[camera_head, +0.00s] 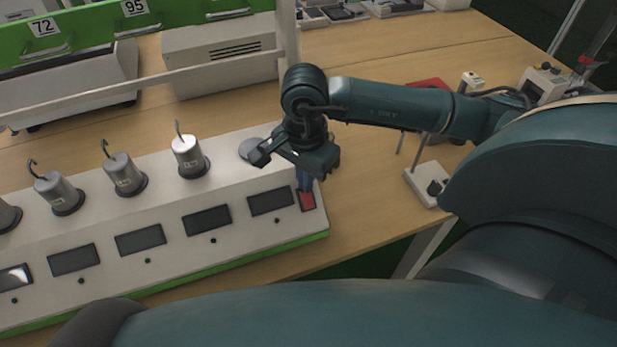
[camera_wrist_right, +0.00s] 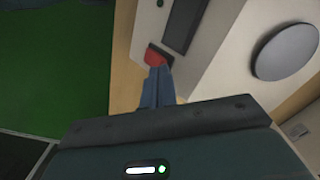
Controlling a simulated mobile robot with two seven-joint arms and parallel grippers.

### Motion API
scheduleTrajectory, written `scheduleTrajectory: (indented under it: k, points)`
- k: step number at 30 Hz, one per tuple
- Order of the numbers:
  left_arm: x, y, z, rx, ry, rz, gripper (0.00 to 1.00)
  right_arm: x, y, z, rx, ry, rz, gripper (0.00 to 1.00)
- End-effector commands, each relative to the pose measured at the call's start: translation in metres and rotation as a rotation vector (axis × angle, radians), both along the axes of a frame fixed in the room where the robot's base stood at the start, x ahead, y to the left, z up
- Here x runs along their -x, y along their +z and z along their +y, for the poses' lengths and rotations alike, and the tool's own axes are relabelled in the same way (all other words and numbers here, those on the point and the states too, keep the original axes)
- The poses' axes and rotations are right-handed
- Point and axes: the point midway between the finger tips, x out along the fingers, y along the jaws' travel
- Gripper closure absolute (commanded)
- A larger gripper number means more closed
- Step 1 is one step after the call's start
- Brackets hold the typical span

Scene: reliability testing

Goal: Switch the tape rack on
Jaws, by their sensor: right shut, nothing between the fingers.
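The tape rack (camera_head: 165,258) is a long white bench unit with a green lower edge, several dark displays and hooked metal weights on top. A red switch (camera_head: 307,201) sits at the right end of its front face. My right gripper (camera_head: 304,186) is shut and empty, with its fingertips at the upper edge of the switch. In the right wrist view the shut blue fingers (camera_wrist_right: 157,75) reach the red switch (camera_wrist_right: 155,58) and cover part of it; whether they touch it I cannot tell. My left gripper is not in view.
A round grey pad (camera_head: 250,149) without a weight is left of my right gripper. Metal weights (camera_head: 188,157) with hooks stand further left. A small stand with a white base (camera_head: 425,183) is on the wooden table to the right. Numbered green shelving (camera_head: 90,30) is behind.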

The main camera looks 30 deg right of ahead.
Motion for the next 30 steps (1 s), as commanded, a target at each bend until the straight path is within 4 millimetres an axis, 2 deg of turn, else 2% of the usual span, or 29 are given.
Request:
scheduleTrajectory:
  k: [19,30]
  points:
    - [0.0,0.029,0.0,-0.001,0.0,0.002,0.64,-0.001,0.056,-0.001,0.002,0.0,-0.005,1.0]
    - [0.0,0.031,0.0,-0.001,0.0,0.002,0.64,-0.001,0.061,-0.001,0.001,-0.001,-0.003,1.0]
